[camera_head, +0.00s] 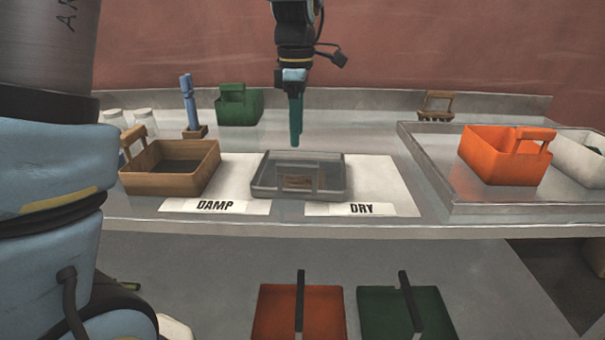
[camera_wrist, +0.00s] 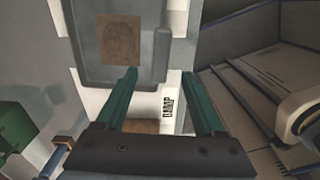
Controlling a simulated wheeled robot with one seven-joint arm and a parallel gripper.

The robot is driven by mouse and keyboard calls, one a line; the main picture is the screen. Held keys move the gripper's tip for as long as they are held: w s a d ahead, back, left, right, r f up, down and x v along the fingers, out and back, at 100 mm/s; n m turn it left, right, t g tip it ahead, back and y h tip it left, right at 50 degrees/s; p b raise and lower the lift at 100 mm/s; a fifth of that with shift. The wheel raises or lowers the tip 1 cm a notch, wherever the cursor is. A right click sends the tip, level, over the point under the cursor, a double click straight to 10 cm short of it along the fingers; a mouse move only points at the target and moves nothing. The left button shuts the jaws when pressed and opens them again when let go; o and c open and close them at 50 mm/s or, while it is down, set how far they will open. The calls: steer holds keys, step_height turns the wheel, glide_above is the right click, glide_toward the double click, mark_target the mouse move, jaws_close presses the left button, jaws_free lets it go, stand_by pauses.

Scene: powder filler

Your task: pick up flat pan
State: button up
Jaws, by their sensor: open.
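The flat pan (camera_head: 335,188) is a shallow grey rectangular pan on the white mat in the middle of the counter. A patterned brown square shows inside it. In the wrist view the pan (camera_wrist: 84,72) fills the top, with a raised grey tab (camera_wrist: 162,48) at its right side. My gripper (camera_head: 295,143) points straight down over the back part of the pan. In the wrist view its two teal fingers (camera_wrist: 159,73) are apart with nothing held between them. The tab lies just beyond the gap between the fingertips. I cannot tell the exact height of the fingertips above the pan.
A brown caddy (camera_head: 198,178) stands close left of the pan, by the DAMP label (camera_head: 215,206). The DRY label (camera_head: 362,209) is at front right. An orange caddy (camera_head: 495,160) sits on the raised tray (camera_head: 440,180) at right. A green caddy (camera_head: 238,107) stands behind.

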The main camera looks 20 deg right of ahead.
mark_target(297, 162)
step_height(297, 162, down, 3)
steer(key=shift+a+f, duration=0.1)
steer(key=shift+s+f+p, duration=0.1)
steer(key=shift+f+p, duration=1.05)
steer(key=shift+f, duration=1.5)
steer(key=shift+c, duration=0.2)
jaws_close()
